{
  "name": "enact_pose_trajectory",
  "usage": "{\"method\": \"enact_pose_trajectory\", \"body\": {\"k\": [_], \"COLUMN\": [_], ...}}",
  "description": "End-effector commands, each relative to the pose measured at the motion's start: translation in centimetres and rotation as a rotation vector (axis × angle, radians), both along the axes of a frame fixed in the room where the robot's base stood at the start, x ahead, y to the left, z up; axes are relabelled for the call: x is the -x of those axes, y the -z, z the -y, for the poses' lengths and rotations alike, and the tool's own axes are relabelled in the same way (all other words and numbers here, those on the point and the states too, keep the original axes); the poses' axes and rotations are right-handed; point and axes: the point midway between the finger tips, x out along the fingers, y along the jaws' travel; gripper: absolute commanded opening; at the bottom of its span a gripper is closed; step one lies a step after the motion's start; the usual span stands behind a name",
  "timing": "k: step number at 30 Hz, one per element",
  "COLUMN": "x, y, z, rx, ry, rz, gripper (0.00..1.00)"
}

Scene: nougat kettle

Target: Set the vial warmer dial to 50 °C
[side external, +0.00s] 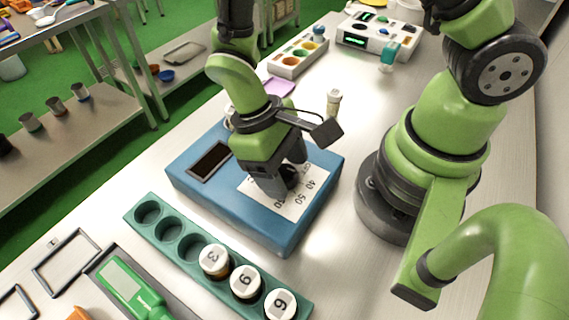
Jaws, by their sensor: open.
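The vial warmer (240,218) is a blue box in the middle of the bench. Its top has a dark rectangular window or display (210,161) on the left and a white scale plate (300,207) on the right. The numbers 40 and 50 can be read on the right part of the scale. My gripper (284,181) points down over the plate, its fingers open at the dark dial knob (291,175). The gripper hides most of the knob, and the pointer's setting cannot be read. I cannot tell whether the fingers touch the knob.
A green rack (170,238) in front of the warmer holds three white-capped, numbered vials (246,283); its other holes are empty. A green handheld device (130,288) lies at front left. A small capped vial (333,103) stands behind the warmer. A white device (380,36) stands farther back.

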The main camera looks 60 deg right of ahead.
Motion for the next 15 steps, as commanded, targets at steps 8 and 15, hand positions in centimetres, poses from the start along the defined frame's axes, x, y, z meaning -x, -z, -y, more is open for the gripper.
{"method": "enact_pose_trajectory", "body": {"k": [8, 15], "x": [-0.02, -0.02], "y": [-0.04, -0.06], "z": [0.00, 0.00], "rx": [0.000, 0.000], "ry": [0.000, 0.010], "rz": [0.000, 0.000], "gripper": [0.26, 0.18]}}
